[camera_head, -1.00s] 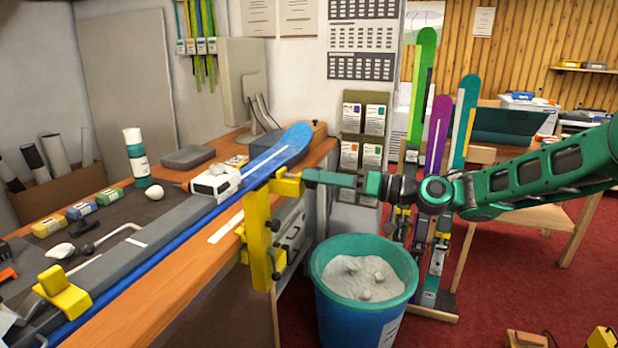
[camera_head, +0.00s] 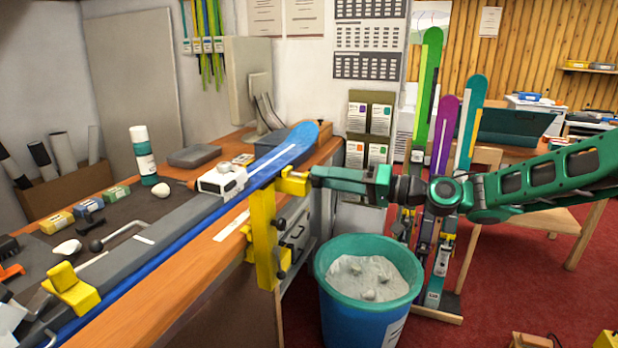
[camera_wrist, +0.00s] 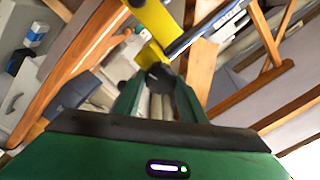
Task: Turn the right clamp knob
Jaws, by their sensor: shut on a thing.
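A yellow clamp (camera_head: 263,235) stands at the right end of the bench, by the blue ski (camera_head: 275,160). Its upper arm points right towards my gripper (camera_head: 314,179). In the wrist view my gripper (camera_wrist: 158,86) is shut on the dark clamp knob (camera_wrist: 160,74), at the end of the yellow clamp arm (camera_wrist: 152,53). A second yellow clamp (camera_head: 70,290) sits at the near left of the ski.
A blue bin with a green rim (camera_head: 325,284) and pale contents stands on the floor below my arm. Upright skis (camera_head: 442,140) stand behind my wrist. A white device (camera_head: 221,180) sits along the ski, with tools and boxes on the bench.

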